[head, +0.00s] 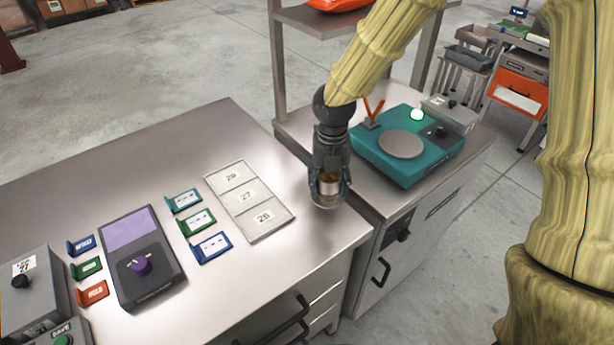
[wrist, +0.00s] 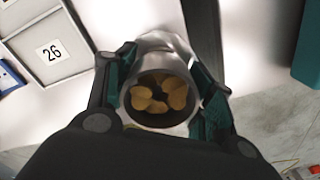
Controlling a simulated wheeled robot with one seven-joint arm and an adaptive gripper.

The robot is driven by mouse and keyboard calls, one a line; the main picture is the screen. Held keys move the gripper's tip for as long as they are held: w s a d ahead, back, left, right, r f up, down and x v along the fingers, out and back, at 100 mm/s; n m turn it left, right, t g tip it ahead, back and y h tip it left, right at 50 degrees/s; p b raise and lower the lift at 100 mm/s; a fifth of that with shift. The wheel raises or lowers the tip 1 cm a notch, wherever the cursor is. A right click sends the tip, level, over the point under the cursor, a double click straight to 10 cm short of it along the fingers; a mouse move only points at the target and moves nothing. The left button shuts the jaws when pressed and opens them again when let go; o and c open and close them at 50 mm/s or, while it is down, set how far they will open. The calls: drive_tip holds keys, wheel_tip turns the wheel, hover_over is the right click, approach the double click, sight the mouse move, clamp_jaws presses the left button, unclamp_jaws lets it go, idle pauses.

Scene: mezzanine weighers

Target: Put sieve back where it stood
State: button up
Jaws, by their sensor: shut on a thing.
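My gripper (head: 328,182) is shut on a small round metal vessel, which I take to be the sieve (head: 328,199). In the wrist view the sieve (wrist: 160,48) is between the two teal-padded fingers (wrist: 160,95), and several brown flakes (wrist: 176,98) show inside its dark round mouth. In the head view the sieve appears over the right edge of the steel table, right of the grey tray (head: 262,235). The tray's compartments, marked 29, 27 and 26, look empty. I cannot tell the gap between the sieve and the table.
A teal weigher (head: 428,163) with a round plate (head: 402,145) and a lit green lamp (head: 417,115) stands on the right bench. Left of the tray are small coloured label holders (head: 197,221) and a grey device with a purple knob (head: 141,266). The table's back area is bare.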

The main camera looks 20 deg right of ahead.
drive_tip(key=w+a, duration=0.1)
drive_tip(key=w, duration=0.1)
drive_tip(key=w+a+p, duration=0.1)
drive_tip(key=w, duration=0.1)
drive_tip(key=w+a, duration=0.1)
drive_tip(key=w, duration=0.1)
drive_tip(key=shift+a+f, duration=0.1)
drive_tip(key=shift+f, duration=0.05)
drive_tip(key=shift+w+a+f, duration=0.1)
drive_tip(key=shift+a+f, duration=0.05)
drive_tip(key=shift+f+p, duration=0.65)
drive_tip(key=shift+f, duration=1)
drive_tip(key=shift+f, duration=0.15)
drive_tip(key=o, duration=1.3)
drive_tip(key=shift+o, duration=0.2)
wheel_tip(320, 180, up, 12)
drive_tip(key=b, duration=0.1)
